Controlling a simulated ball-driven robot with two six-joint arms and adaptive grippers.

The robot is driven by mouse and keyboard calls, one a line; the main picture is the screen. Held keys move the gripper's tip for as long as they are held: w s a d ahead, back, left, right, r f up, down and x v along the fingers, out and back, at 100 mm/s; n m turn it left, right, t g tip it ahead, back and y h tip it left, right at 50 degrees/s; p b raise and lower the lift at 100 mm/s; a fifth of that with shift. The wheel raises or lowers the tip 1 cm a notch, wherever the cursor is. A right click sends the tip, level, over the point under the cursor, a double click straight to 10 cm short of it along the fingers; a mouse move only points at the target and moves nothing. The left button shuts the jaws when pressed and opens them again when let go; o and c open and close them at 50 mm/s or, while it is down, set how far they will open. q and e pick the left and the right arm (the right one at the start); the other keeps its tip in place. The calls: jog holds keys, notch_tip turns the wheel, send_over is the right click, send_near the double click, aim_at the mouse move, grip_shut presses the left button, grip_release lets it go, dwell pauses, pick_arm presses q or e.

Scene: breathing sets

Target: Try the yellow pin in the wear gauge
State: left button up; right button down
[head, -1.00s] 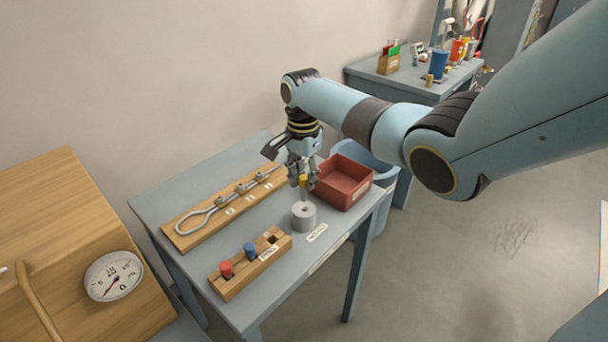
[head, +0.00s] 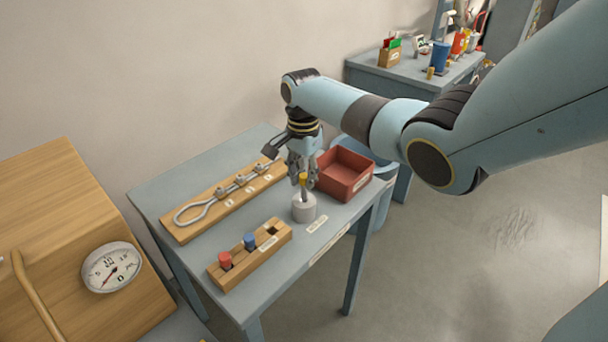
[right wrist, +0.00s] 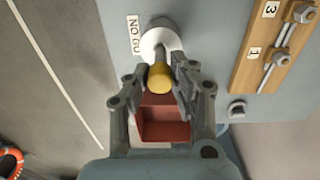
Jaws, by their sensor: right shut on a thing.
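The wear gauge (head: 304,211) is a short pale grey cylinder on the blue-grey table; it also shows in the right wrist view (right wrist: 158,33). My right gripper (head: 303,182) is shut on the yellow pin (head: 303,177), directly over the gauge. The pin is upright, with its yellow head between the fingers and its grey shank pointing down to the gauge top. In the right wrist view the yellow head (right wrist: 159,77) shows between the fingertips (right wrist: 160,75). The shank tip meets the gauge's hole area; I cannot tell whether it is inside. My left gripper is not in view.
A wooden rack (head: 250,258) holds a red pin (head: 225,261) and a blue pin (head: 250,241), with an empty slot at its right. A red bin (head: 345,174) stands close right of the gripper. A wooden board (head: 180,232) with a metal rod lies behind.

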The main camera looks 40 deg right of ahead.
jog(key=shift+f, duration=0.45)
jog(key=shift+r, duration=0.15)
dwell(0.7)
jog(key=shift+r+p, duration=1.15)
jog(key=shift+r, duration=0.85)
jog(key=shift+f, duration=0.15)
jog(key=shift+f+b, duration=0.85)
jog(key=shift+f, duration=0.7)
jog(key=shift+f, duration=0.4)
